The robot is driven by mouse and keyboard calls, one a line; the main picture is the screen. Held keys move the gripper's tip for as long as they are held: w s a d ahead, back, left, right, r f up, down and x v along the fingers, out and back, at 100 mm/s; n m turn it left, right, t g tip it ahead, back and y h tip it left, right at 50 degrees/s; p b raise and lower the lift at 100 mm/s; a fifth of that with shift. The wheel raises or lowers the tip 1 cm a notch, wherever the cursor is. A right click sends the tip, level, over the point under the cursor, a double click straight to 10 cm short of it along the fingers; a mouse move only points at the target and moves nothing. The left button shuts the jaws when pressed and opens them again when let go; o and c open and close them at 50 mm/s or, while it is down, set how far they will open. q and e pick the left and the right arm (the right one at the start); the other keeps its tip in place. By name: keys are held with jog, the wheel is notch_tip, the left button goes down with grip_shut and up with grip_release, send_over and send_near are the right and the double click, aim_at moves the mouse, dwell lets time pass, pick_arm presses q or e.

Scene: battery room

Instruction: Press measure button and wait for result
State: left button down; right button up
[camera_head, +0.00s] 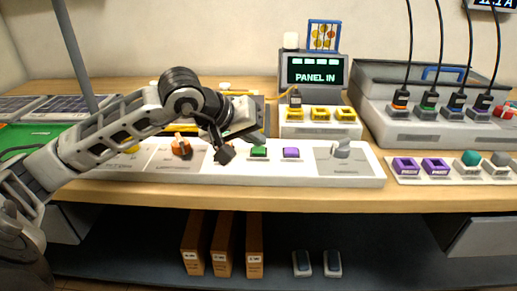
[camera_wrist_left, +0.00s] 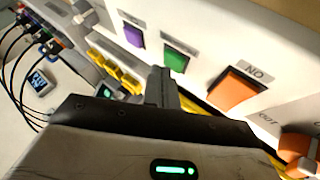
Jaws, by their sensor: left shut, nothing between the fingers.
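My left gripper (camera_head: 225,154) is shut and empty, reaching in from the left over the white control panel (camera_head: 360,178). Its closed fingers (camera_wrist_left: 161,82) also show in the left wrist view. A green button (camera_head: 259,152) and a purple button (camera_head: 291,153) are just right of the gripper in the head view. The left wrist view shows the purple button (camera_wrist_left: 134,36), the green button (camera_wrist_left: 176,61) and a larger orange button (camera_wrist_left: 236,92) labelled "NO". In the head view the gripper largely hides the orange one. I cannot tell which is the measure button. The display (camera_head: 315,72) reads "PANEL IN".
An orange knob (camera_head: 182,147) is left of the gripper and a grey knob (camera_head: 341,149) is at the panel's right. Yellow sockets (camera_head: 319,113) stand behind the panel. Black cables hang to plugs (camera_head: 428,104) at the right. Purple sockets (camera_head: 405,166) lie right of the panel.

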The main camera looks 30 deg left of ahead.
aim_at(254, 151)
pick_arm(q)
jog(key=shift+f+b, duration=0.4)
jog(key=shift+b, duration=0.15)
dwell(0.6)
jog(key=shift+r+p, duration=0.5)
jog(key=shift+r, duration=0.3)
jog(key=shift+r+p, duration=1.75)
jog(key=shift+r, duration=0.8)
jog(key=shift+f, duration=0.1)
